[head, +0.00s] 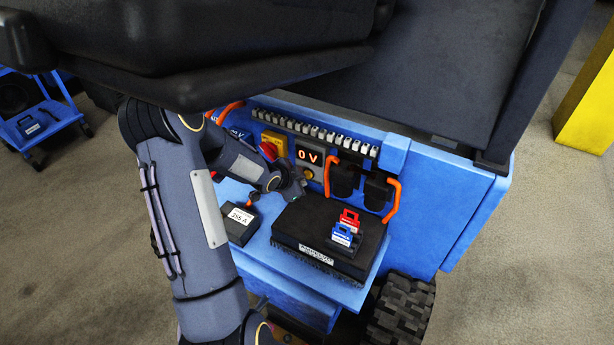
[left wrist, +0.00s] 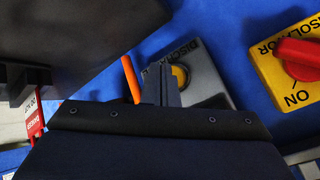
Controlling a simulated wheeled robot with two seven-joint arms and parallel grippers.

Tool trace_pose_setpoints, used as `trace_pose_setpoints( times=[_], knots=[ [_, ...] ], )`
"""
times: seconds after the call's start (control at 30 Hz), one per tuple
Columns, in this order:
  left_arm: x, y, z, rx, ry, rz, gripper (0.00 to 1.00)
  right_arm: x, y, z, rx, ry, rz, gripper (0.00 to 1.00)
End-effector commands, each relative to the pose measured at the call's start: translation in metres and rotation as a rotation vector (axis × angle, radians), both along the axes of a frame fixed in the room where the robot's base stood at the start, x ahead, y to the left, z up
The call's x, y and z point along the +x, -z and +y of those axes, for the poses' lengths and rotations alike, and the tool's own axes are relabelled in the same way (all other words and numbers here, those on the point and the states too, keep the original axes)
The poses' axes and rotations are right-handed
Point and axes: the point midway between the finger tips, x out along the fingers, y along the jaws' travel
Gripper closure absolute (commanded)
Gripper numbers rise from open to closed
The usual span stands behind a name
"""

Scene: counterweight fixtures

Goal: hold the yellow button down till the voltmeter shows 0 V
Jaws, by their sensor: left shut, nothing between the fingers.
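The voltmeter (head: 309,157) on the blue panel shows "0 V" in lit orange digits. The yellow button (head: 308,173) sits just below it; in the left wrist view it shows as a round yellow button (left wrist: 181,77) on a grey plate marked "DISCHARGE". My left gripper (head: 301,187) is shut and empty, with its fingertips at the button. In the left wrist view the shut fingers (left wrist: 160,84) overlap the button's left side. I cannot tell whether they touch it or whether it is pressed in. My right gripper is in neither view.
A yellow isolator plate (left wrist: 262,75) with a red knob (left wrist: 300,57) is beside the button. Orange cables and black connectors (head: 342,180) are right of it. Below, a black block (head: 300,228) carries red and blue padlock-like pieces (head: 346,228); a box labelled "355 A" (head: 237,222) stands left.

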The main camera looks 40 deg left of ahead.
Motion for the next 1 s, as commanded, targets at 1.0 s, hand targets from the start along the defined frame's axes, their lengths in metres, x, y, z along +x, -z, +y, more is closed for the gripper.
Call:
trace_pose_setpoints(
  times=[1.0],
  knots=[
    [-0.05,0.0,-0.005,-0.001,-0.001,0.001,1.0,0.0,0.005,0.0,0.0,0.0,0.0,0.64]
  ],
)
